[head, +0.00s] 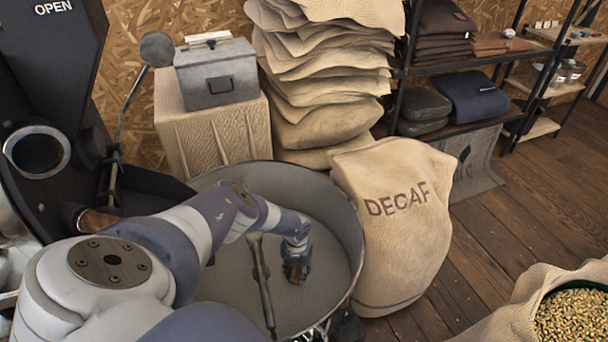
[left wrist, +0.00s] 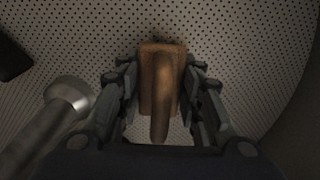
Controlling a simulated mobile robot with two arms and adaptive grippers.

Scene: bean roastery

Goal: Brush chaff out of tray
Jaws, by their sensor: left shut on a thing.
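The tray (head: 335,215) is a large round metal pan with a perforated floor, which also shows in the left wrist view (left wrist: 240,60). My left arm reaches in over its rim. My left gripper (head: 295,268) is low inside the tray, right of its middle. In the left wrist view the gripper (left wrist: 160,100) is shut on a brown wooden brush (left wrist: 159,80), with the handle toward me and the wider block ahead, close to the perforated floor. I cannot make out bristles or chaff. My right gripper is not in view.
A metal stirring arm (head: 262,285) stands in the tray, left of the gripper; its rounded end (left wrist: 68,95) shows close by in the wrist view. A DECAF sack (head: 395,235) stands against the tray's right side. An open sack of beans (head: 575,318) is at lower right.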

